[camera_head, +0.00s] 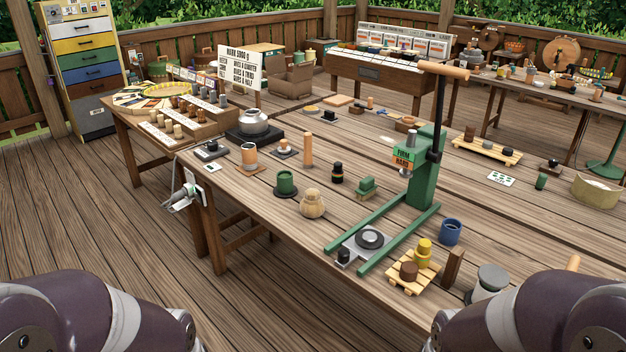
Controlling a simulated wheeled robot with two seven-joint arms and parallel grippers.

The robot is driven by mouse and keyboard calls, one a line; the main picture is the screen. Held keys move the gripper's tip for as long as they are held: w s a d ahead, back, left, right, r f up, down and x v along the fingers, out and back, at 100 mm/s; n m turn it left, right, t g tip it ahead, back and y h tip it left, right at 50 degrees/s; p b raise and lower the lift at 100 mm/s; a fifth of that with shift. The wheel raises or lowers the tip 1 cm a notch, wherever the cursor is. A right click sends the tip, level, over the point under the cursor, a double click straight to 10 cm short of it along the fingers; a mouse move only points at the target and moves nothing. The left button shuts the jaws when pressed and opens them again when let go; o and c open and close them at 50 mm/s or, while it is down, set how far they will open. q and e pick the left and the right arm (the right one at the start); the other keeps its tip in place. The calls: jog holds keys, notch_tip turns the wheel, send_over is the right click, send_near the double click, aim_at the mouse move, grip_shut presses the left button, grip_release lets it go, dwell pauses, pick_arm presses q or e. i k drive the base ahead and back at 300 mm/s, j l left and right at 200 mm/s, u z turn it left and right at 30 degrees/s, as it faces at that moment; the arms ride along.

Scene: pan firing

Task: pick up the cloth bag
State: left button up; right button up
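The cloth bag (312,204) is a small tan sack with a gathered neck. It stands upright on the long wooden table, near the table's front edge. A green cup-like piece (286,183) is just left of it, and a small green block-like item (366,187) is to its right. Nothing is touching the bag that I can see. Parts of my two arms show at the bottom left and bottom right corners, well apart from the bag. Neither gripper is in the picture.
A green press (425,165) with a tall lever stands right of the bag, its rails reaching toward the front edge. A dark bottle (337,172) and a wooden cylinder (308,150) stand behind the bag. A blue mug (450,231) is farther right. Table surface in front of the bag is clear.

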aim_at(312, 209)
jog(key=i+z, duration=0.1)
jog(key=z, duration=0.35)
jog(key=i+j+z, duration=0.1)
jog(key=z, duration=0.3)
jog(key=j+z, duration=0.2)
jog(key=z, duration=0.25)
jog(key=i+j+z, duration=0.1)
jog(key=z, duration=0.35)
jog(key=i+j+z, duration=0.1)
jog(key=j+z, duration=0.35)
jog(key=j, duration=1)
jog(key=k+j+z, duration=0.1)
jog(key=j+z, duration=0.35)
jog(key=j, duration=1.5)
jog(key=k+j, duration=0.1)
jog(key=j, duration=0.4)
